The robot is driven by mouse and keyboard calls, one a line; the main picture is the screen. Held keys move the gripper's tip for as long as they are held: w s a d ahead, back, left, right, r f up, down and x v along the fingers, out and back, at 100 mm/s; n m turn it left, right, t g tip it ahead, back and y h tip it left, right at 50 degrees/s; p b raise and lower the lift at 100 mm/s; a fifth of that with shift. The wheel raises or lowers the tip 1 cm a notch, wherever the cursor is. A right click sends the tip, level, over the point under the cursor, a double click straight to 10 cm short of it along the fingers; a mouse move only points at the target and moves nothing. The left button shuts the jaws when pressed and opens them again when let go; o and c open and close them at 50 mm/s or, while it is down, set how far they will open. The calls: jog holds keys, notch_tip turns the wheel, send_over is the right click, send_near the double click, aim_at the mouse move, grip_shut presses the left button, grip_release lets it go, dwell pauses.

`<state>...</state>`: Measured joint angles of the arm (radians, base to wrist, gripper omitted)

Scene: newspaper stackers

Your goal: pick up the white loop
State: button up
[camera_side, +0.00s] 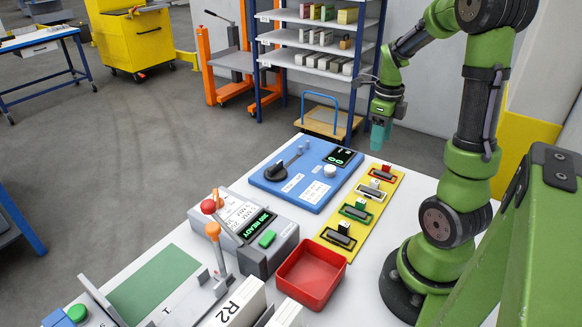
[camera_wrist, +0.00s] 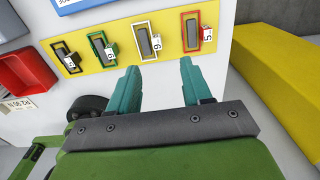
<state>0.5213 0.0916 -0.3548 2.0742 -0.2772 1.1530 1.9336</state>
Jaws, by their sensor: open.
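The white loop (camera_wrist: 138,42) is a rectangular frame around a grey bar on the yellow board (camera_wrist: 175,58), with a number tag at its lower right. It lies between the green loop (camera_wrist: 97,42) and the red loop (camera_wrist: 208,35). In the side view the white loop (camera_side: 360,190) is second from the far end of the board. My gripper (camera_wrist: 161,75) is open and empty, its teal fingertips apart. In the side view my gripper (camera_side: 381,135) hangs above the table, beyond the board's far end and clear of the white loop.
A black loop (camera_wrist: 64,52) sits at the board's other end. A red tray (camera_side: 311,277), a blue panel (camera_side: 300,185) with a lever and a grey unit (camera_side: 270,250) with a red-knobbed lever stand on the white table. Shelves (camera_side: 310,45) stand behind.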

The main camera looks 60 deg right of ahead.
send_over(374, 180)
jog(key=f, duration=0.7)
jog(key=shift+w+d, duration=0.25)
jog(key=shift+s+a+f, duration=0.15)
jog(key=shift+a+f, duration=0.05)
jog(key=shift+f, duration=1.15)
jog(key=shift+s+a+f, duration=0.1)
jog(key=shift+a+f, duration=0.05)
jog(key=shift+f, duration=1.2)
jog(key=shift+c, duration=0.3)
grip_shut()
